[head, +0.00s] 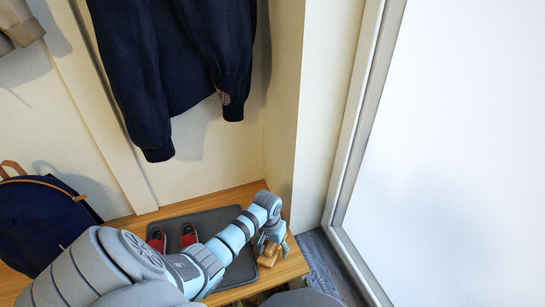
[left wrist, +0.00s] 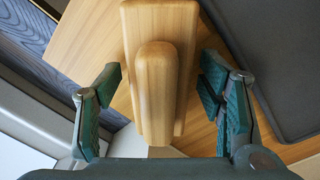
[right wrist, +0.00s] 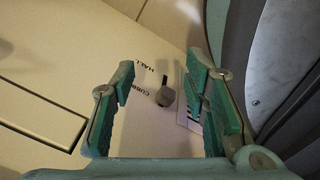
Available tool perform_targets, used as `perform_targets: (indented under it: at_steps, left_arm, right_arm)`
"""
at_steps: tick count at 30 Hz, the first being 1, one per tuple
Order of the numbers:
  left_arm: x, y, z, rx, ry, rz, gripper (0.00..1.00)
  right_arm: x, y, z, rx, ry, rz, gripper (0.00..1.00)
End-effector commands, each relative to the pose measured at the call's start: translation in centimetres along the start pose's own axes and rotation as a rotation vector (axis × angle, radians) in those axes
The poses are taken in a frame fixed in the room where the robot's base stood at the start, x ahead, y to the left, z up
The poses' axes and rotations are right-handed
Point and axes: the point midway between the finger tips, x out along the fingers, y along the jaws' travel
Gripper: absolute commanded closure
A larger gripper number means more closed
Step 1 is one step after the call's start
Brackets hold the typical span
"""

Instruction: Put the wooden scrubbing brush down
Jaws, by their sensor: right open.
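The wooden scrubbing brush (left wrist: 158,85) lies on the wooden bench top, near its right end in the head view. It also shows in the head view (head: 267,257), partly hidden under my left gripper (head: 273,240). In the left wrist view my left gripper (left wrist: 160,100) is open, with its fingers on either side of the brush and a visible gap on each side. My right gripper (right wrist: 160,100) is open and empty, facing a pale panel with lettering and a grey knob (right wrist: 166,97).
A dark tray (head: 222,220) on the bench (head: 232,294) holds red shoes (head: 188,235), left of the brush. A navy backpack (head: 40,220) rests at the left. A dark jacket (head: 180,60) hangs above. A wall corner and a door frame (head: 345,175) stand close on the right.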

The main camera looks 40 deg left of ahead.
Motion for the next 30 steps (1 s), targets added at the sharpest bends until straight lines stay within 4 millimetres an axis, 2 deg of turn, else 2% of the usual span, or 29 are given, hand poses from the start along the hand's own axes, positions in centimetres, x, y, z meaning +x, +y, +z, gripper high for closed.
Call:
perform_targets:
  at_steps: [5,8,15,18,21,26,30]
  left_arm:
    - [-0.1,0.0,0.0,0.000,0.000,0.000,0.38]
    - [-1.4,0.0,0.0,0.000,0.001,0.000,0.38]
    - [-8.3,0.0,-0.1,0.000,0.003,-0.001,0.38]
    - [-10.6,0.1,-0.1,0.001,0.001,0.000,0.38]
    - [-12.0,0.0,-0.1,0.000,0.001,-0.001,0.38]
    - [-12.4,0.0,0.0,-0.001,0.000,0.000,0.38]
    - [-12.3,0.0,0.0,0.000,0.000,0.000,0.38]
  right_arm:
    - [-0.1,-0.7,0.8,0.002,-0.011,-0.009,0.59]
    - [-1.0,-0.9,1.2,0.004,-0.020,-0.013,0.59]
    - [-5.2,-1.1,1.0,0.027,-0.028,-0.026,0.59]
    - [-6.4,-1.4,0.9,0.034,-0.031,-0.032,0.59]
    - [-7.0,-1.9,1.0,0.041,-0.034,-0.040,0.59]
    - [-7.1,-2.9,1.1,0.049,-0.036,-0.054,0.59]
    - [-7.0,-3.0,1.1,0.050,-0.037,-0.055,0.59]
